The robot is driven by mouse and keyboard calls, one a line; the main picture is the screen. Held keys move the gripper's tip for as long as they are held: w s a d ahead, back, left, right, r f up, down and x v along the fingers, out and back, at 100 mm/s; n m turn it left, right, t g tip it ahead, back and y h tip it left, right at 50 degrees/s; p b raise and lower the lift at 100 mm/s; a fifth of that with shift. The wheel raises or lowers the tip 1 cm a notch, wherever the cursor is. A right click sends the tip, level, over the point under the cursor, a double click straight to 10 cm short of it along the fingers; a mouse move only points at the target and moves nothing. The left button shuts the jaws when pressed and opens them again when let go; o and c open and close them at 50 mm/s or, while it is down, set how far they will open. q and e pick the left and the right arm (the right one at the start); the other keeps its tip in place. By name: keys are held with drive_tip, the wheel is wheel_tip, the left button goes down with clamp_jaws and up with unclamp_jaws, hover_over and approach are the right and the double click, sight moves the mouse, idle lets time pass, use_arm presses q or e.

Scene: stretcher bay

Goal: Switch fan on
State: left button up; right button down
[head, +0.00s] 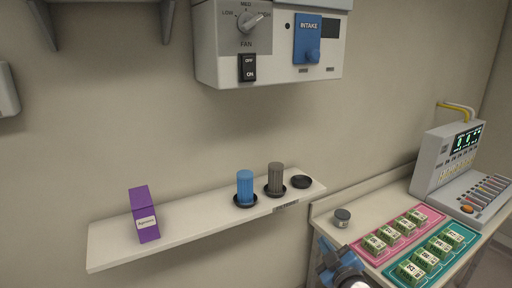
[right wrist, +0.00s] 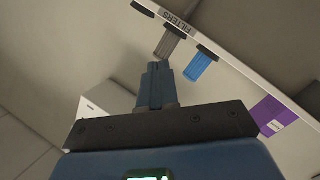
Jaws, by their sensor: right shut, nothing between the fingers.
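The fan unit (head: 215,55) is a pale grey box on the wall at the top of the head view. Its black rocker switch (head: 248,68) is marked OFF above and ON below. I cannot tell which half is pressed in. Above it, the grey fan knob (head: 252,21) has its pointer towards the upper right, near HIGH. My right gripper (head: 325,248) is at the bottom of the head view, well below and right of the switch. In the right wrist view its fingers (right wrist: 156,72) are together and empty. My left gripper is not in view.
A blue INTAKE panel (head: 307,40) is beside the knob. A wall shelf (head: 185,226) carries a purple box (head: 144,214), a blue filter (head: 245,187) and a grey filter (head: 276,177). At right, a counter (head: 374,199) holds a grey console (head: 440,160). The wall below the unit is clear.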

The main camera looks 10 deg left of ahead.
use_arm(q)
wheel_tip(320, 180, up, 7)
drive_tip(key=p, duration=0.6)
use_arm(e)
drive_tip(key=a+r+n+g+y, duration=0.1)
drive_tip(key=a+r+n, duration=0.2)
drive_tip(key=r, duration=1.1)
drive_tip(key=s+a+r+n+g+y, duration=0.1)
drive_tip(key=a+r+n, duration=0.3)
drive_tip(key=r, duration=1)
drive_tip(key=a+r+n+g+y, duration=0.1)
drive_tip(key=a+r+n, duration=0.3)
drive_tip(key=r, duration=1)
drive_tip(key=n+y, duration=0.1)
drive_tip(key=n, duration=0.2)
drive_tip(key=shift+s+r+y, duration=0.3)
drive_tip(key=shift+s+y, duration=0.05)
drive_tip(key=shift+y, duration=0.05)
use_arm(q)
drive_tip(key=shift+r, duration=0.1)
